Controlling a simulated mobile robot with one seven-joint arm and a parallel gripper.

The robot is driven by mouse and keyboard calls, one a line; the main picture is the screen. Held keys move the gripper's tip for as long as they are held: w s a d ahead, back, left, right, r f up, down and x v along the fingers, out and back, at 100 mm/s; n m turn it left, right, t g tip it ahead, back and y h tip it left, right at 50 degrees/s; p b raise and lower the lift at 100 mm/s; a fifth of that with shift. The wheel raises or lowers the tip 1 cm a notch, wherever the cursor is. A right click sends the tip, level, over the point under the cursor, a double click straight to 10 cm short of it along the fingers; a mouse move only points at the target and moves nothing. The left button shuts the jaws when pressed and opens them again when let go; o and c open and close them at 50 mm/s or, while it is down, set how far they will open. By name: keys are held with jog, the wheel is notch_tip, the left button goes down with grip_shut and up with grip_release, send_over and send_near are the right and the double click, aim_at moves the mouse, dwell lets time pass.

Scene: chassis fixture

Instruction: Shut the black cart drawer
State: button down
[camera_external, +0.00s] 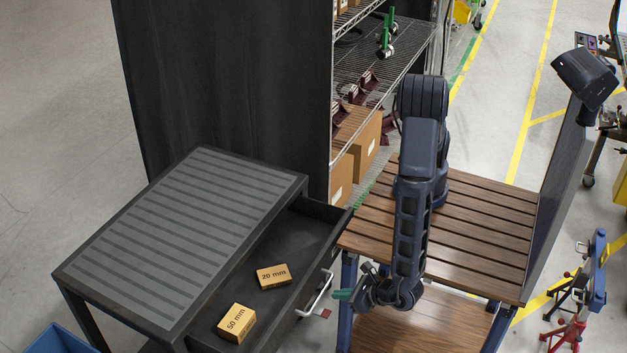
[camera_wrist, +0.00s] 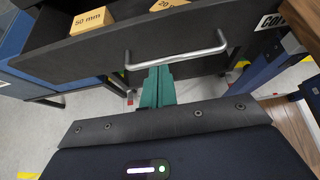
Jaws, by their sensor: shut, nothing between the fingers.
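The black cart (camera_external: 180,235) stands at the left of the external view, with a ribbed grey top. Its drawer (camera_external: 300,235) is pulled out toward my arm. Two yellow boxes lie in it, marked 20 mm (camera_external: 273,276) and 50 mm (camera_external: 236,323). A silver bar handle (camera_external: 316,296) is on the drawer front; it also shows in the wrist view (camera_wrist: 176,50). My gripper (camera_external: 338,295), with green fingers, is shut and empty, just outside the drawer front by the handle. In the wrist view its fingertips (camera_wrist: 157,74) are close below the handle; I cannot tell if they touch.
A slatted wooden table (camera_external: 480,235) bears my arm, right of the drawer. A dark-sided wire shelf (camera_external: 385,75) with cardboard boxes stands behind. A blue bin (camera_external: 62,340) is at the lower left. The floor left of the cart is clear.

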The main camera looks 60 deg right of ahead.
aim_at(306, 294)
jog(key=x, duration=0.9)
jog(key=shift+w+f, duration=0.1)
jog(key=shift+w, duration=0.2)
